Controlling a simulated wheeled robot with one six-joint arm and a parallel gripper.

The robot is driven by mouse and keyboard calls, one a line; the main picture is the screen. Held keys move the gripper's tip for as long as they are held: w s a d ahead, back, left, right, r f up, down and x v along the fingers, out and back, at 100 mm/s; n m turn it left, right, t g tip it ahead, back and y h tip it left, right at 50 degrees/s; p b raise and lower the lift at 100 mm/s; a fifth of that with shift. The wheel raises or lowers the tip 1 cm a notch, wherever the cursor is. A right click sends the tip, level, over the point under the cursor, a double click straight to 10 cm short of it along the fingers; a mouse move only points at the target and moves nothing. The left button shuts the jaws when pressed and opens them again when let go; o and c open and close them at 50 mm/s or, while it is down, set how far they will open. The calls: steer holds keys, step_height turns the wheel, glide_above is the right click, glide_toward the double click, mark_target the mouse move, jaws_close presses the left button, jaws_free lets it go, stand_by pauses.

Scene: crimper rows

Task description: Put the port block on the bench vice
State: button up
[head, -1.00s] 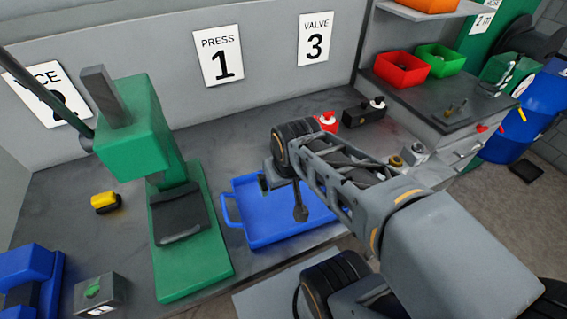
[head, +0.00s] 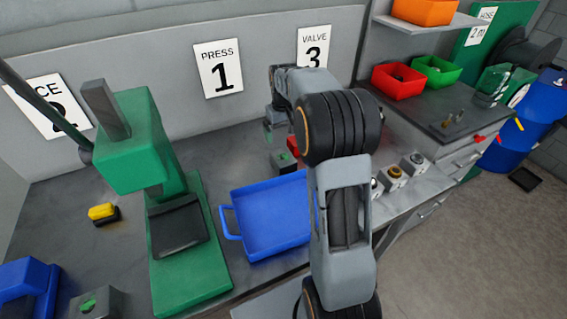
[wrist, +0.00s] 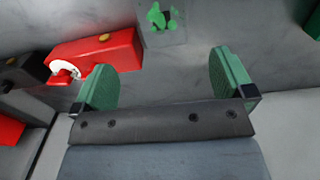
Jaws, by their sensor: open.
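A grey block with a green fitting on top (head: 284,161) stands on the bench behind the blue tray, just below my gripper (head: 272,133). It also shows at the top of the wrist view (wrist: 163,24), beyond the fingertips. A similar grey block with a green top (head: 97,303) stands at the lower left. I cannot tell which one is the port block. The bench vice appears to be the blue device (head: 27,290) at the left edge, partly cut off. In the wrist view my gripper (wrist: 165,82) is open, with nothing between its green fingers.
A red block (wrist: 98,52) lies close to the left finger. The green press (head: 135,150) stands between the blue tray (head: 268,215) and the vice side. A yellow-black piece (head: 103,214) lies left of the press. Several small blocks (head: 395,175) line the right bench edge.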

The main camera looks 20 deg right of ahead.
mark_target(283, 156)
step_height(283, 156, down, 7)
steer(key=shift+f+p, duration=0.2)
steer(key=shift+p, duration=0.15)
steer(key=shift+a+f+p, duration=0.15)
steer(key=shift+f+p, duration=0.55)
steer(key=shift+f, duration=2.05)
steer(key=c, duration=1.5)
steer(key=shift+r, duration=0.1)
steer(key=shift+c, duration=1.1)
steer(key=shift+r, duration=0.15)
